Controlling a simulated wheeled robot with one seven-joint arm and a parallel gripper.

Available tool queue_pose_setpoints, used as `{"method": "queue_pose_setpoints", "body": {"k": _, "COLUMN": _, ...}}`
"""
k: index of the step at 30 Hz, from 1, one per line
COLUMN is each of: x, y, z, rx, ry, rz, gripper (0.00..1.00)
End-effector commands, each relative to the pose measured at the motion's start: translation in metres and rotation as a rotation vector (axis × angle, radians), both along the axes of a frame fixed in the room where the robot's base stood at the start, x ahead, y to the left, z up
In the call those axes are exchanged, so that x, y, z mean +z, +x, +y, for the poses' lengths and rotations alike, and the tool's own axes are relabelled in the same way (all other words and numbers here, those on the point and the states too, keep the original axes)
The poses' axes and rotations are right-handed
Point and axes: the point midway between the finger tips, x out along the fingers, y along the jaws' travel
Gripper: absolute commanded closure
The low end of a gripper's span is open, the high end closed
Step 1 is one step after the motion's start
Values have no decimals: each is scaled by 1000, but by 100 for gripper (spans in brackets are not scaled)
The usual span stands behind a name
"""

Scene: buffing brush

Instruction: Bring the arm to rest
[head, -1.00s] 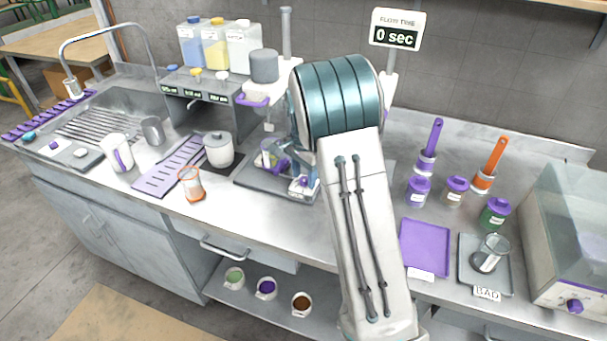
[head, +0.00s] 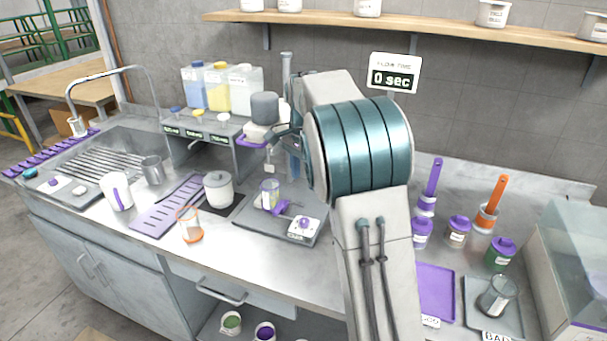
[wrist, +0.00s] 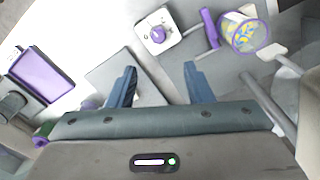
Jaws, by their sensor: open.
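My arm stands over the counter (head: 270,268) in the head view, its large teal joint and grey link hiding part of the bench behind. My gripper (wrist: 160,82) shows in the wrist view with two blue fingers spread apart and nothing between them. In that view a grey tray lies beyond the fingers. A white device with a purple knob (wrist: 157,34) sits past the fingertips, and a clear cup with a purple rim (wrist: 245,35) is at the upper right. In the head view the fingers are mostly hidden behind my arm.
A grey tray (head: 262,228) holds the cup (head: 270,194) and the white device (head: 304,226). An orange-rimmed beaker (head: 190,225), white pot (head: 219,190), brushes (head: 430,185) and a purple tray (head: 436,290) stand around. A wooden shelf (head: 430,34) runs above.

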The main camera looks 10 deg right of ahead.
Motion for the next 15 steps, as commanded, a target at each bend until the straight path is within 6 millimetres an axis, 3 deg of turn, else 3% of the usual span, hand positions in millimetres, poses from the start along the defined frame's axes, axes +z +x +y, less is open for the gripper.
{"method": "queue_pose_setpoints", "body": {"k": 13, "x": 1, "y": 0, "z": 0, "rx": 0, "ry": 0, "rz": 0, "gripper": 53}}
{"method": "queue_pose_setpoints", "body": {"k": 15, "x": 7, "y": -11, "z": -1, "rx": 32, "ry": 8, "rz": -12, "gripper": 53}}
